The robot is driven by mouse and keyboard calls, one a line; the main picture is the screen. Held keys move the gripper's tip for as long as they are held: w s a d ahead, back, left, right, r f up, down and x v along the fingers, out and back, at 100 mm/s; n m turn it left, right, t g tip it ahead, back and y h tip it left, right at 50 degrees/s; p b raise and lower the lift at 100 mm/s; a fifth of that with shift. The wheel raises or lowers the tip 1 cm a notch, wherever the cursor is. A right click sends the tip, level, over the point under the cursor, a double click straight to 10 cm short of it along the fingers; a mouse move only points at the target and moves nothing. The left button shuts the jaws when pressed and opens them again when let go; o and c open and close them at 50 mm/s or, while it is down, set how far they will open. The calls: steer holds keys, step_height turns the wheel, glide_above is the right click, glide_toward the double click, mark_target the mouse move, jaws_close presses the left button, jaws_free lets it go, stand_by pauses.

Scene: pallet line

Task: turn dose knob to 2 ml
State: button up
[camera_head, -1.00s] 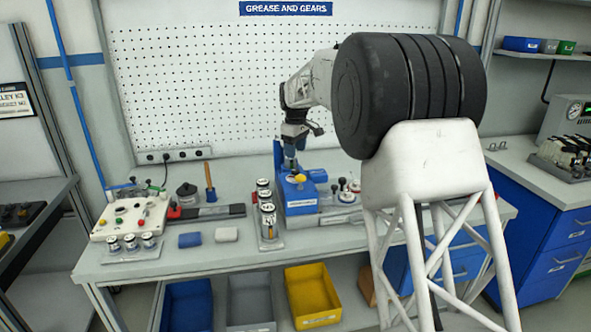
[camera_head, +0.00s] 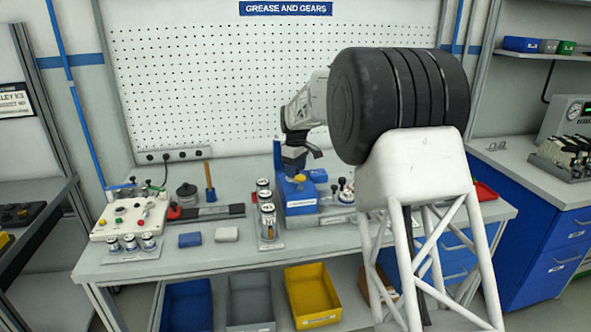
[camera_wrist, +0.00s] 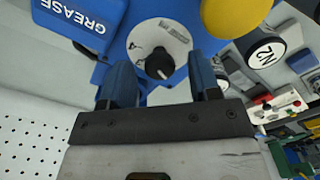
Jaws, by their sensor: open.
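The dose knob (camera_wrist: 159,66) is small and black, on a round white dial with dark marks, in the wrist view. Its setting is not readable. The dial sits on the blue dispenser (camera_head: 299,201), which stands on the bench in the head view. My gripper (camera_wrist: 160,80) is open, with one blue finger on each side of the knob as seen from the wrist. A gap shows on both sides of the knob, and I cannot tell how far the fingertips reach down around it. In the head view my gripper (camera_head: 293,168) is over the dispenser's top, where the knob is hidden.
A yellow rounded part (camera_wrist: 236,14) of the dispenser is close to the right finger. A can labelled N2 (camera_wrist: 265,54) stands beyond it. In the head view, cans (camera_head: 267,216) stand left of the dispenser, and a control box (camera_head: 130,215) sits at the bench's left.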

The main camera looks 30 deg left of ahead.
steer(key=shift+f, duration=0.15)
steer(key=c, duration=0.9)
steer(key=shift+m, duration=0.4)
steer(key=m, duration=0.4)
steer(key=shift+m, duration=2)
